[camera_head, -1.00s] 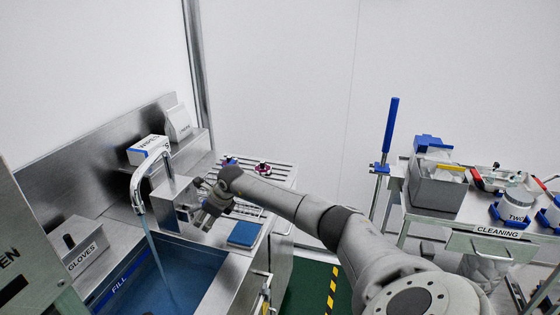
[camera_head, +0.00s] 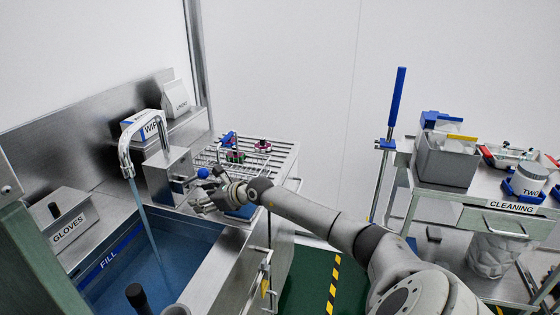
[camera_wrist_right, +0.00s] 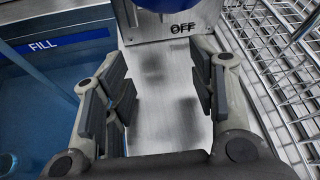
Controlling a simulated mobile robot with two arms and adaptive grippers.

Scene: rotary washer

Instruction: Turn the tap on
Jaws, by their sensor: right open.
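The tap's chrome spout (camera_head: 126,150) curves over the basin, and a pale stream (camera_head: 148,228) runs from it into the blue water. A steel tap box (camera_head: 160,182) stands at its base. The tap's blue lever knob (camera_head: 203,173) is to the right of the box and also shows at the top edge of the wrist view (camera_wrist_right: 165,5), cut off. My right gripper (camera_head: 203,200) is open and empty, just in front of and below the knob. In the wrist view its fingers (camera_wrist_right: 162,80) stand apart, short of the knob.
The basin (camera_head: 215,268) lies left of the gripper, with a glove box (camera_head: 68,217) beyond. A wire rack (camera_head: 275,160) stands close on the right. An "OFF" label (camera_wrist_right: 182,28) marks the box face. A cleaning cart (camera_head: 480,195) stands farther right.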

